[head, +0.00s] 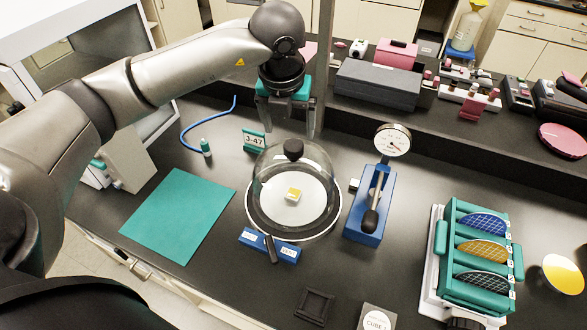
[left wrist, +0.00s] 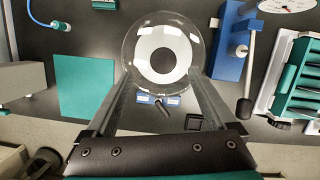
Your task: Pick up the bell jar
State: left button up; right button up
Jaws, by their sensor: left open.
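The bell jar (head: 292,172) is a clear glass dome with a black knob (head: 293,149) on top. It stands upright on a round white plate (head: 270,226), with a small yellow-and-white block (head: 293,194) inside. My left gripper (head: 287,122) points down, open and empty, above and just behind the knob in the head view. In the left wrist view the bell jar (left wrist: 163,28) lies between and beyond the fingertips of my left gripper (left wrist: 160,82), and the dark knob (left wrist: 163,60) shows against the white plate. The fingers look clear of the knob. My right gripper is not in view.
A J-47 sign (head: 254,140) stands behind the jar, and a dial gauge on a blue stand (head: 369,205) is close on its right. A blue block (head: 270,246) sits in front. A teal mat (head: 180,215) lies left; a teal wafer rack (head: 475,255) stands right.

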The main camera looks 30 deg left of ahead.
aim_at(293, 145)
pick_arm(q)
jog(key=x, duration=0.3)
jog(key=p+x, duration=0.1)
jog(key=x, duration=0.2)
jog(key=shift+w+d+f, duration=0.1)
jog(key=shift+d+f, duration=0.1)
jog(key=shift+d, duration=0.05)
grip_shut()
dwell(0.5)
jog(key=shift+r, duration=0.1)
